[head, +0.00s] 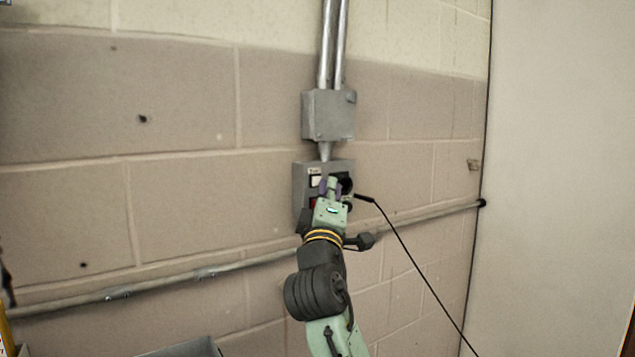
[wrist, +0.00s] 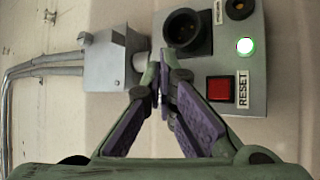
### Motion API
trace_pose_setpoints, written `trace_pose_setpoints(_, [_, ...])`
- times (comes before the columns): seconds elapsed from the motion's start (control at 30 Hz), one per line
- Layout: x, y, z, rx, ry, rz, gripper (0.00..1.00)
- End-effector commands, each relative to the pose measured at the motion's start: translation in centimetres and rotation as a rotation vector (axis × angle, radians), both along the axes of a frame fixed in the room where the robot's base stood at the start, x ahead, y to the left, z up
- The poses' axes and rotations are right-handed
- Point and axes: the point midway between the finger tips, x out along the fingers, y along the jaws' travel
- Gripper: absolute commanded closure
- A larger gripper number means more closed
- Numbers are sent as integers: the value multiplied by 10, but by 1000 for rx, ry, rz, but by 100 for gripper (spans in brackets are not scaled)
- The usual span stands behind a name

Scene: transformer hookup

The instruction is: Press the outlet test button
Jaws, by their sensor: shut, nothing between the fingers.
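The grey outlet box (head: 302,187) is mounted on the block wall below a junction box. In the wrist view, the outlet box (wrist: 257,72) appears turned sideways. It carries a round black socket (wrist: 187,30), a red square button (wrist: 220,89) beside a RESET label (wrist: 242,88), a lit green lamp (wrist: 245,46), and a round black part (wrist: 238,8) by a label too small to read. I cannot tell which part is the test button. My gripper (head: 331,184) is shut and empty in front of the box. Its tips (wrist: 158,72) appear beside the socket; contact is unclear.
A junction box (head: 329,115) with two vertical conduits (head: 334,45) sits above. A horizontal pipe (head: 150,289) crosses the wall below. A black cable (head: 407,249) hangs to the right of the box, its plug end (head: 365,198) close to it. A pale panel (head: 560,150) stands right.

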Motion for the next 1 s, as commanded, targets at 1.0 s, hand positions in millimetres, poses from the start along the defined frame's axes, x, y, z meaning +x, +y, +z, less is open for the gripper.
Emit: trace_pose_setpoints(1.0, [9,6,0,0,0,0,100])
